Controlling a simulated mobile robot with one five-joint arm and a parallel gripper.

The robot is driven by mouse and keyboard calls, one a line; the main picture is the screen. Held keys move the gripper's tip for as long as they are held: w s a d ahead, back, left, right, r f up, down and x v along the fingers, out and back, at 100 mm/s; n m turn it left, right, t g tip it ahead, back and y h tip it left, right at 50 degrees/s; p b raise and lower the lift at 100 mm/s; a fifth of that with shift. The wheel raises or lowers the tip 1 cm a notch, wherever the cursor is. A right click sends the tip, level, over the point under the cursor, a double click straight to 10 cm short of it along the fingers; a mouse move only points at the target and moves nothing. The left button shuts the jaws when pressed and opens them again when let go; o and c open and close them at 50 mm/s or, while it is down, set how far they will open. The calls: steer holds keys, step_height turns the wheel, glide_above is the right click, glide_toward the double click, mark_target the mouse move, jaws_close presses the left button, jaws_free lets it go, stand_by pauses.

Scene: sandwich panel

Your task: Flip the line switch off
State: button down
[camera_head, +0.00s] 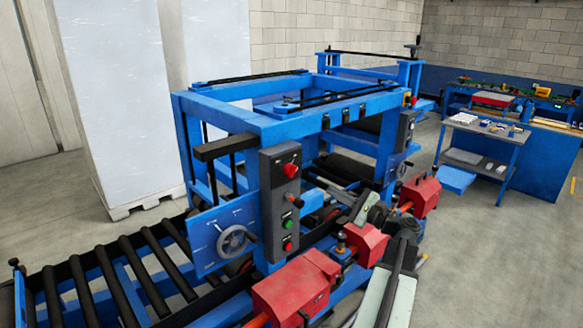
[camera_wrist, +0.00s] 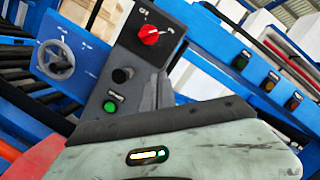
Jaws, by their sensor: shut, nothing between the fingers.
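The line switch, a red rotary knob (camera_head: 290,170), sits at the top of a grey control panel (camera_head: 280,211) on the blue machine. In the wrist view the red knob (camera_wrist: 149,36) lies between small OFF and ON labels, and its pointer appears turned right, towards ON. My gripper (camera_head: 314,181) reaches in from the right, just right of the panel. In the wrist view its grey fingers (camera_wrist: 157,78) are shut and empty, below the knob and beside the black knob. Whether they touch the panel I cannot tell.
Below the switch are a black knob (camera_wrist: 122,75), a green button (camera_wrist: 110,106) and a red button (camera_head: 288,246). A handwheel (camera_head: 234,240) is left of the panel. Red motor housings (camera_head: 291,288) stand below my arm. Another panel (camera_head: 404,130) is farther back.

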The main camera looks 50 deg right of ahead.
mark_target(291, 171)
steer(key=w+a+r+p, duration=0.4)
steer(key=w, duration=0.5)
steer(key=shift+w+r, duration=0.25)
steer(key=shift+r, duration=0.15)
steer(key=shift+p, duration=0.3)
